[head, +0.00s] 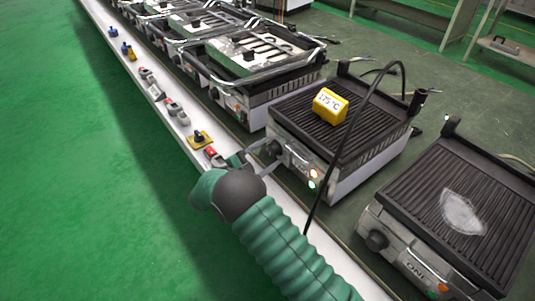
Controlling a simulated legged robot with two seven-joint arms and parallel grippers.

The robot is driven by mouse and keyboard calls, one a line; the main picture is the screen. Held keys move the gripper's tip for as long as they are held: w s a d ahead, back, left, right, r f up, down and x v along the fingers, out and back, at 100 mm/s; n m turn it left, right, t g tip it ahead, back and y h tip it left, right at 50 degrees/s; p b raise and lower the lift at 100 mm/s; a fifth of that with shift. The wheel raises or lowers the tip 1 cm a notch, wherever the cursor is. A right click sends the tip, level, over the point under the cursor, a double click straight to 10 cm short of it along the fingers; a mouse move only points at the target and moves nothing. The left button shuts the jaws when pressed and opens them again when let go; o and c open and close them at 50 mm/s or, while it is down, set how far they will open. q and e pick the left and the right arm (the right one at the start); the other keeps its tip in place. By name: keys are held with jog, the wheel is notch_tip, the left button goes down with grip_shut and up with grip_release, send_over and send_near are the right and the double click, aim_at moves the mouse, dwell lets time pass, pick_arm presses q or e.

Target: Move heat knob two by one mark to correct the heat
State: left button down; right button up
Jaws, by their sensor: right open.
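My right gripper (258,159) is open at the front of the middle griddle (290,112). Its two fingers reach toward the dark round heat knob (273,148) on that griddle's front panel, one on each side of it or very close. Contact cannot be told, and the knob's mark is too small to read. A yellow block (330,105) reading "175°C" sits on the ribbed plate. Another dark knob (377,240) is on the nearer right griddle, and one (214,93) is on a grill farther back. No label shows which is knob two. My left gripper is not in view.
A white ledge (165,108) with several small switches and a yellow-based knob (199,138) runs along the griddles' left side. The right griddle (490,190) carries a whitish patch. Green floor at left is clear.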

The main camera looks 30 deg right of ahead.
jog(key=a+p, duration=0.1)
jog(key=a, duration=0.4)
jog(key=s+a+p, duration=0.1)
jog(key=a, duration=0.5)
jog(key=s+a+p, duration=0.1)
jog(key=a, duration=0.4)
jog(key=shift+s+a+f, duration=0.15)
jog(key=shift+s+f, duration=0.1)
jog(key=shift+f, duration=0.1)
jog(key=shift+a, duration=0.2)
